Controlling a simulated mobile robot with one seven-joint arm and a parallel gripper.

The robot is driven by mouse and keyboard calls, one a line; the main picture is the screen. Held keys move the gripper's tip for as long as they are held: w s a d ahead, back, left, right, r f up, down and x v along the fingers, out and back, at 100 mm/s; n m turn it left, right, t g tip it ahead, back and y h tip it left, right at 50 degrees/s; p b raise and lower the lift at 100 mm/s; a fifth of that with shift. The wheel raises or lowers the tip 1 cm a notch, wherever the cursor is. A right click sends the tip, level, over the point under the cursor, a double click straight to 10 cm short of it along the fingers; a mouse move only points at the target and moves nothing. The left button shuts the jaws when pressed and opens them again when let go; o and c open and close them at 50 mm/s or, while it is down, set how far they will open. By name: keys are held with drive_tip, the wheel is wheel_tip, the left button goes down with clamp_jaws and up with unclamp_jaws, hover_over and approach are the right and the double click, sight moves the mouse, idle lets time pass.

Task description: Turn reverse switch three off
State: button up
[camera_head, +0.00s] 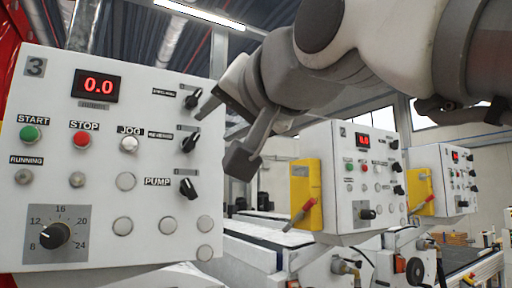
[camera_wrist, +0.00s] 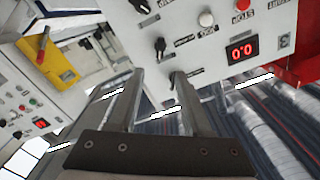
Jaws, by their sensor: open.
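Control panel 3 (camera_head: 70,150) is white, with a red 0.0 display, at the left of the head view. It appears upside down in the wrist view (camera_wrist: 215,75). Three black rotary switches run down its right side: top (camera_head: 192,98), middle (camera_head: 188,142) and bottom (camera_head: 188,188), beside the PUMP label. The labels of the upper two are too small to read. My gripper (camera_head: 222,133) is open and empty near the panel's upper right edge. In the wrist view its fingers (camera_wrist: 157,73) point at the panel; the top switch (camera_wrist: 172,79) shows near the right fingertip, the middle switch (camera_wrist: 160,47) beyond the gap.
Panel 2 (camera_head: 345,220) and another similar panel (camera_head: 446,158) stand farther right. A yellow box with a red handle (camera_head: 306,180) is on panel 2's left side. A black dial (camera_head: 55,235) sits at panel 3's lower left.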

sight(194, 140)
drive_tip(key=p+x, duration=0.2)
drive_tip(key=x, duration=0.9)
drive_tip(key=shift+w+p, duration=0.25)
drive_tip(key=shift+p, duration=0.05)
drive_tip(key=shift+c, duration=0.3)
clamp_jaws()
